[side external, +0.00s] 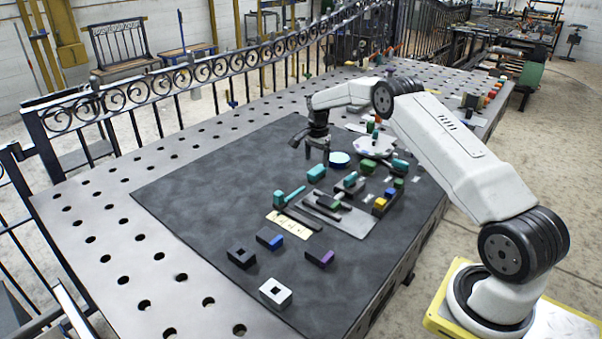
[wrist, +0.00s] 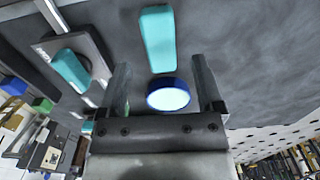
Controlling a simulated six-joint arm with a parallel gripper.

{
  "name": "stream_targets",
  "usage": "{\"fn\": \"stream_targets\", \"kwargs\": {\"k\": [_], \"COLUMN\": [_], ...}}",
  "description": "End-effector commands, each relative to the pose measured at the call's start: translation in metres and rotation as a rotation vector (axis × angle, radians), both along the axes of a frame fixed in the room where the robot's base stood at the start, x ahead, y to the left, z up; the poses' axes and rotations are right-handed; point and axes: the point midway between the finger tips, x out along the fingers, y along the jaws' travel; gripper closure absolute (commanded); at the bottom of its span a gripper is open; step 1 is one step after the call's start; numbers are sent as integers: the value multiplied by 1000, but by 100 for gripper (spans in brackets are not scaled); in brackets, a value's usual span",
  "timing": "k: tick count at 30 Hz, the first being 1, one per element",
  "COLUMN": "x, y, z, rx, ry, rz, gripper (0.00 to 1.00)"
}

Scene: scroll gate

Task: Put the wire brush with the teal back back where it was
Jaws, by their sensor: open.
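An oblong teal block (side external: 316,172) lies on the dark mat, and it shows ahead of my fingers in the wrist view (wrist: 158,38). It may be the wire brush's teal back; no bristles show. A second teal piece (side external: 350,180) sits on a grey block, also seen at the left of the wrist view (wrist: 70,68); I cannot tell for certain which is the brush. My gripper (side external: 317,156) is open, pointing down above the mat behind the oblong block. In the wrist view (wrist: 160,66) nothing is gripped; a round blue-rimmed dish (wrist: 168,98) shows between the fingers.
A teal mallet-like tool (side external: 285,196) and a pale yellow plate (side external: 289,224) lie nearer the camera. A grey tray (side external: 352,221) holds dark tools. Several dark blocks and a white square block (side external: 275,292) stand in front. The mat's left part (side external: 205,190) is clear.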

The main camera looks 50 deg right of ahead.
Motion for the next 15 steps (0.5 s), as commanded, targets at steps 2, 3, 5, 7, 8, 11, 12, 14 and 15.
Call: {"fn": "stream_targets", "kwargs": {"k": [2,3,5,7,8,11,12,14,15], "x": [0,0,0,0,0,0,0,0,0], "y": [0,0,0,0,0,0,0,0,0], "z": [15,21,31,42,46,57,61,65,67], "rx": [-2,-1,-2,-1,-1,-1,-1,-1,-1], "ry": [-3,-2,-3,-2,-1,-1,-1,-1,-1], "rz": [0,0,0,0,0,0,0,0,0], "gripper": [15,15,15,15,15,15,15,15,15]}}
